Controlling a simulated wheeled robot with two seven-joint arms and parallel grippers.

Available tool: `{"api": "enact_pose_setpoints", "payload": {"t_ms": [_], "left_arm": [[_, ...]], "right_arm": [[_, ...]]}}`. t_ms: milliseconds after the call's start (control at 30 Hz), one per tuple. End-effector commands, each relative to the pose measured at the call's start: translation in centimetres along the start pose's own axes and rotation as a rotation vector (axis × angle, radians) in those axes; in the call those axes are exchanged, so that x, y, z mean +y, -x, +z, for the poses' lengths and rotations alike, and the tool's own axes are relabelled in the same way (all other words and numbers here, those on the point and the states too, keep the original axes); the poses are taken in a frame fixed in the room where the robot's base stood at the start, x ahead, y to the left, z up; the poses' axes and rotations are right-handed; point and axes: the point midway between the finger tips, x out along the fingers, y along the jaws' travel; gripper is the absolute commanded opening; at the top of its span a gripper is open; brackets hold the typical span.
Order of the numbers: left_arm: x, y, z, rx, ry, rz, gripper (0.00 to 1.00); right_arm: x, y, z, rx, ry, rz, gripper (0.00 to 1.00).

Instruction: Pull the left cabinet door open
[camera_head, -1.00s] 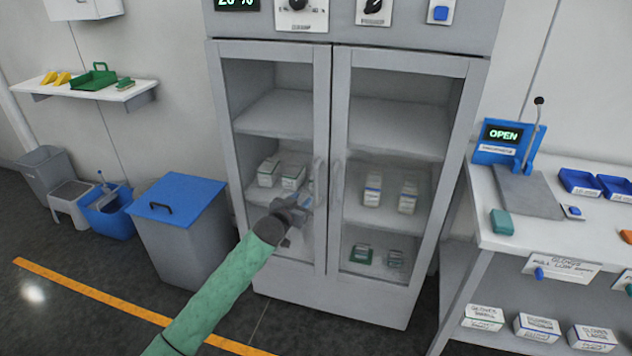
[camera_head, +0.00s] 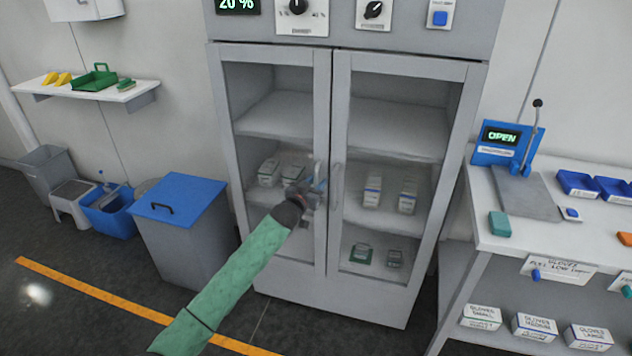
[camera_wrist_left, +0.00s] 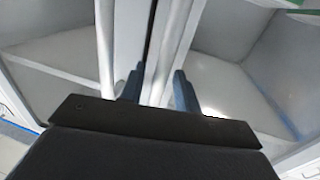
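The cabinet (camera_head: 268,290) has two glazed doors, both shut. The left door (camera_head: 322,110) has a vertical handle (camera_head: 319,168) by its inner edge, partly hidden by my left gripper. The right door's handle (camera_head: 337,190) is just to the right. My left gripper (camera_head: 316,187) is at the left handle's height, very close to it. In the left wrist view its two fingers (camera_wrist_left: 159,88) are apart, with pale upright bars and the dark gap between the doors in front. I cannot tell whether the handle lies between the fingers or touches them. My right gripper is out of view.
A grey bin with a blue lid (camera_head: 180,195) stands left of the cabinet. A bench (camera_head: 480,215) with blue trays and a lever device (camera_head: 508,145) stands at the right. Small boxes sit on the cabinet shelves. Floor in front of the cabinet is clear.

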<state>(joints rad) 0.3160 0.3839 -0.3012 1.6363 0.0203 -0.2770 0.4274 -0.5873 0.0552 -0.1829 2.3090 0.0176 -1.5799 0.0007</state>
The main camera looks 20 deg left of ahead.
Motion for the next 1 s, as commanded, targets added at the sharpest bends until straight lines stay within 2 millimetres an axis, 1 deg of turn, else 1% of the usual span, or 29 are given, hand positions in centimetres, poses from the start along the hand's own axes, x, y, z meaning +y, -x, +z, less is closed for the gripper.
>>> {"api": "enact_pose_setpoints", "payload": {"t_ms": [100,300,333,400,500,800,1000], "left_arm": [[0.0,-0.3,-0.1,0.001,0.000,0.000,0.32],[0.0,-0.3,0.0,0.001,0.000,0.000,0.32],[0.0,-0.3,0.0,0.001,0.000,0.000,0.30],[0.0,-0.3,0.0,0.001,0.000,0.000,0.16],[0.0,-0.3,0.0,0.001,0.000,0.000,0.00],[0.0,-0.1,0.0,0.000,-0.001,0.004,0.00],[-0.1,0.9,0.0,-0.002,-0.003,0.030,0.00]], "right_arm": [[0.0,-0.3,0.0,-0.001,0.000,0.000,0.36],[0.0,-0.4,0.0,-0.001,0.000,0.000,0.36],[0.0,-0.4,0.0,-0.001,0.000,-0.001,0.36],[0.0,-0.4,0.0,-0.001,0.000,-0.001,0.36],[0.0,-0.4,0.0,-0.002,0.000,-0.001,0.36],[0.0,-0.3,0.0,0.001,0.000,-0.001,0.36],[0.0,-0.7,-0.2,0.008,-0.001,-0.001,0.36]]}}
